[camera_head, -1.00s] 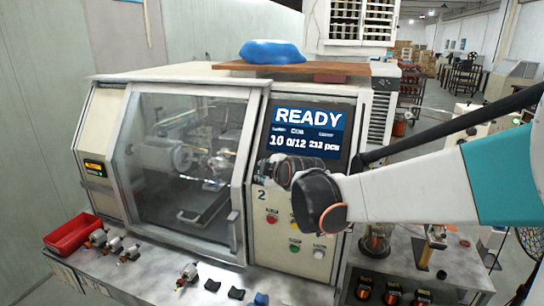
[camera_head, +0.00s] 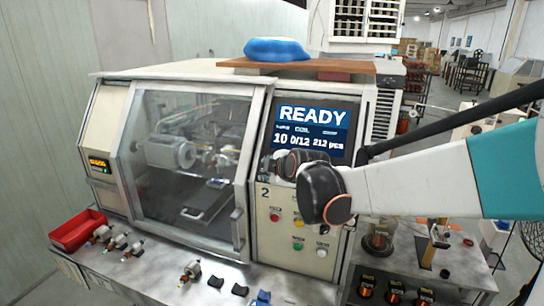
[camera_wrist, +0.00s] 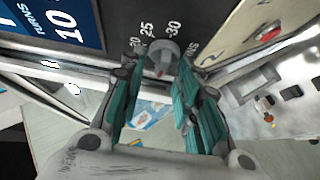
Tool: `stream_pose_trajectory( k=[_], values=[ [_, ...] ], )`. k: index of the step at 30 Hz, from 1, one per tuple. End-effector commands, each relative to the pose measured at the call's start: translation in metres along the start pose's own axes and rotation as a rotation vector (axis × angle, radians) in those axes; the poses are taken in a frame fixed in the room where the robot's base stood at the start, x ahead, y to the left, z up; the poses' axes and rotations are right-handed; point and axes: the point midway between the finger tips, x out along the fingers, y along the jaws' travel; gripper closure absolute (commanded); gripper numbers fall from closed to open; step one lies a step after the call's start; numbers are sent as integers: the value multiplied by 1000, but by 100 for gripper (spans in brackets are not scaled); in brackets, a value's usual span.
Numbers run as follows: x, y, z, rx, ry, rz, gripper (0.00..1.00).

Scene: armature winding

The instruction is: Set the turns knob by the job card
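The grey turns knob (camera_wrist: 162,56) sits on the dark panel in the wrist view, with the numbers 20, 25 and 30 around it and a small red mark on its near side. My gripper (camera_wrist: 160,72) is open, its teal fingers on either side of the knob with the tips close to it; I cannot tell whether they touch. In the head view my gripper (camera_head: 282,168) is at the panel just below the screen and hides the knob. The screen (camera_head: 311,130) reads READY and 10, and in the wrist view it shows 10 TURNS. I cannot make out a job card.
Coloured push buttons (camera_head: 298,220) are on the panel below my gripper. The glazed machine door (camera_head: 190,160) is shut at the left. A red tray (camera_head: 78,230) and several small armatures (camera_head: 190,272) are on the bench ledge. A blue bundle (camera_head: 275,50) lies on top.

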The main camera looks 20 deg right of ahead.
Motion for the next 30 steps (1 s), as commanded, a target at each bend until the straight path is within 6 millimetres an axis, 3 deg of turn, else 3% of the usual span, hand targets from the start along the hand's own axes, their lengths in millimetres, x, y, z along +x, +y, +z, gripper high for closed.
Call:
stream_pose_trajectory(
  k=[8, 30],
  values=[
    [-11, 0, 0, 1, 1, 0, 70],
    [-111, -1, 0, 0, -1, 0, 70]
  ],
)
